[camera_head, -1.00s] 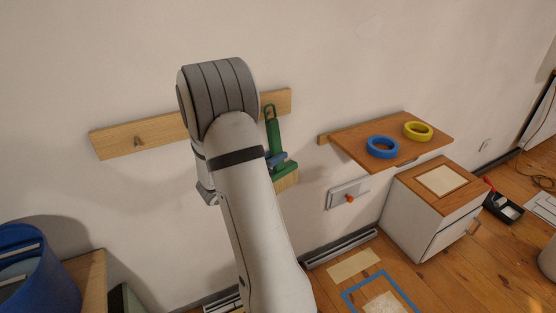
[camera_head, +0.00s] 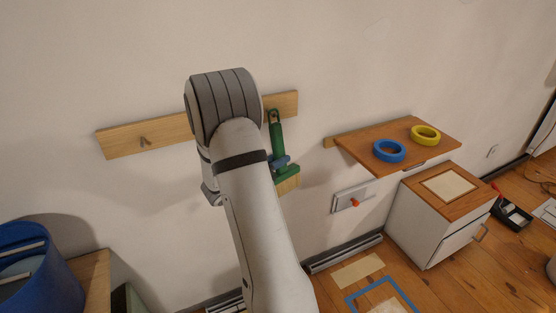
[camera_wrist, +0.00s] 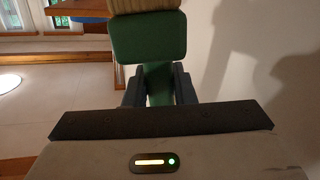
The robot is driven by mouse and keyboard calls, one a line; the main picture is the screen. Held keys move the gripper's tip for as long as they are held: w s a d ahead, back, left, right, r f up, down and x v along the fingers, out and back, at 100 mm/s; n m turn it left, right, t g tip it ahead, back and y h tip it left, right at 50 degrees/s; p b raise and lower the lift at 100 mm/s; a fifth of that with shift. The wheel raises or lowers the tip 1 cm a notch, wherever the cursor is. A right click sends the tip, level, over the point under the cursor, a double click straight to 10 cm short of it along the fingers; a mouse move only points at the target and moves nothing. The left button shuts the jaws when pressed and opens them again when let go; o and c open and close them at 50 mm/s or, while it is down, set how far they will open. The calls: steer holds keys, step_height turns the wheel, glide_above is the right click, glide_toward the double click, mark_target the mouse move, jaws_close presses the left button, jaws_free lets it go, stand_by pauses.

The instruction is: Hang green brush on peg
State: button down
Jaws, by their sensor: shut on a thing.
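The green brush (camera_head: 277,137) hangs with its looped handle end up and its green head and tan bristles down, in front of the right part of the wooden peg board (camera_head: 118,143). My gripper (camera_head: 281,161) is shut on the handle, just above the head. In the wrist view the brush head (camera_wrist: 148,38) shows beyond the handle, which is between my two dark fingers (camera_wrist: 158,86). One peg (camera_head: 145,142) shows on the left part of the board. My arm covers the board's middle. I cannot tell whether the loop is around a peg.
A wooden wall shelf (camera_head: 432,142) at right holds a blue tape ring (camera_head: 389,151) and a yellow one (camera_head: 425,135). Below are a wall plate with an orange knob (camera_head: 354,202) and a white cabinet (camera_head: 420,232). A blue bucket (camera_head: 40,285) stands lower left.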

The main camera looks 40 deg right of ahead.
steer(key=c, duration=1.1)
jaws_free()
steer(key=shift+a, duration=0.1)
